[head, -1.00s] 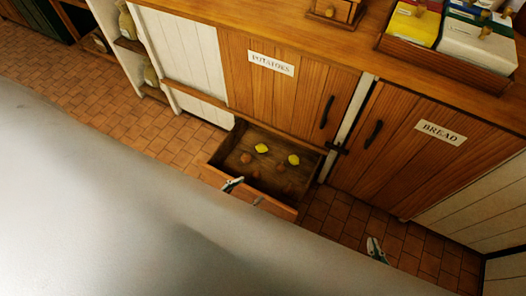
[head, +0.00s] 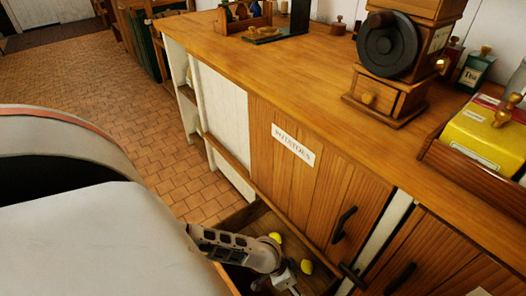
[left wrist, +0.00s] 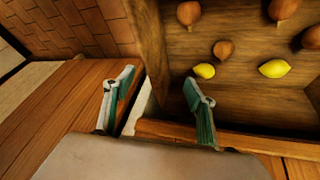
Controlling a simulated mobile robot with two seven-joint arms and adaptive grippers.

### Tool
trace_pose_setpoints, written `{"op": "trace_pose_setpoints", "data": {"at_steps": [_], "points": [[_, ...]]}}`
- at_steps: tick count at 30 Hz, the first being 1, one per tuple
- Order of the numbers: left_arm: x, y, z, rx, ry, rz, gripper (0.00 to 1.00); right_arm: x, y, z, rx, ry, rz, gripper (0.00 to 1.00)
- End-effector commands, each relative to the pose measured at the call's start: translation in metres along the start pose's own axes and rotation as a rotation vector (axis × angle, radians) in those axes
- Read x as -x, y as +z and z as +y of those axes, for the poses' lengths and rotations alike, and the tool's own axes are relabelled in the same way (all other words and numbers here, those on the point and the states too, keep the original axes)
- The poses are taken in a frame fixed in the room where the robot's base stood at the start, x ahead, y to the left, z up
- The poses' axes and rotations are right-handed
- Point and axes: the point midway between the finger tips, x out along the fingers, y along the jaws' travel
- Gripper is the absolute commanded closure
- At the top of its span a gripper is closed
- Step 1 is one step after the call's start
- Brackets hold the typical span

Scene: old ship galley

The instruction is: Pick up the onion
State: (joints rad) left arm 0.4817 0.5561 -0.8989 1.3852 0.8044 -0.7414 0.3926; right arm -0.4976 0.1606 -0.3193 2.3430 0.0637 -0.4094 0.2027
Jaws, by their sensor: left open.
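Several brown onions lie in an open wooden drawer; the left wrist view shows one onion (left wrist: 223,49) near the middle and another onion (left wrist: 188,14) at the top. Two yellow lemons, one on the left (left wrist: 204,71) and one on the right (left wrist: 274,68), lie nearer the drawer's edge (left wrist: 240,130). My left gripper (left wrist: 158,90) is open and empty, its fingers apart near the drawer's corner, not touching any onion. In the head view my left arm reaches over the drawer (head: 238,217) and hides most of its contents. My right gripper does not show.
The cabinet door labelled POTATOES (head: 305,185) stands behind the drawer, under a wooden counter (head: 300,75). A coffee grinder (head: 390,50) and a box of yellow and white packets (head: 480,135) stand on the counter. Tiled floor (head: 150,140) is clear at left.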

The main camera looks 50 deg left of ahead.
Motion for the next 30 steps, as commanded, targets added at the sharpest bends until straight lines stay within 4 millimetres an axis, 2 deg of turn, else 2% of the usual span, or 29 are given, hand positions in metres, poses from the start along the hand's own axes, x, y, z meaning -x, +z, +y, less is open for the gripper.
{"op": "trace_pose_setpoints", "data": {"at_steps": [1,3,6,9,12,17,25,30], "points": [[-0.024,0.038,-0.028,0.008,-0.021,-0.087,0.44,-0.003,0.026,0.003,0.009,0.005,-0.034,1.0],[-0.036,0.061,-0.063,0.015,-0.053,-0.168,0.44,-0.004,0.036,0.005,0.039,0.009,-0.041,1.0],[-0.044,0.09,-0.108,0.032,-0.096,-0.267,0.44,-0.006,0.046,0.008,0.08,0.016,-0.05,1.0],[-0.046,0.111,-0.145,0.048,-0.135,-0.341,0.44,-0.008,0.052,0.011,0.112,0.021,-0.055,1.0],[-0.044,0.122,-0.171,0.061,-0.163,-0.388,0.44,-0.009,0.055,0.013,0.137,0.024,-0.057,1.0],[-0.044,0.13,-0.189,0.073,-0.183,-0.418,0.44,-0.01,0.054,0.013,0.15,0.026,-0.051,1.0],[-0.068,0.141,-0.194,0.074,-0.183,-0.422,0.44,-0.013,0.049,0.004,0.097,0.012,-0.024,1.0],[-0.089,0.149,-0.198,0.075,-0.181,-0.427,0.44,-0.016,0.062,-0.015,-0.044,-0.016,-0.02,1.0]]}}
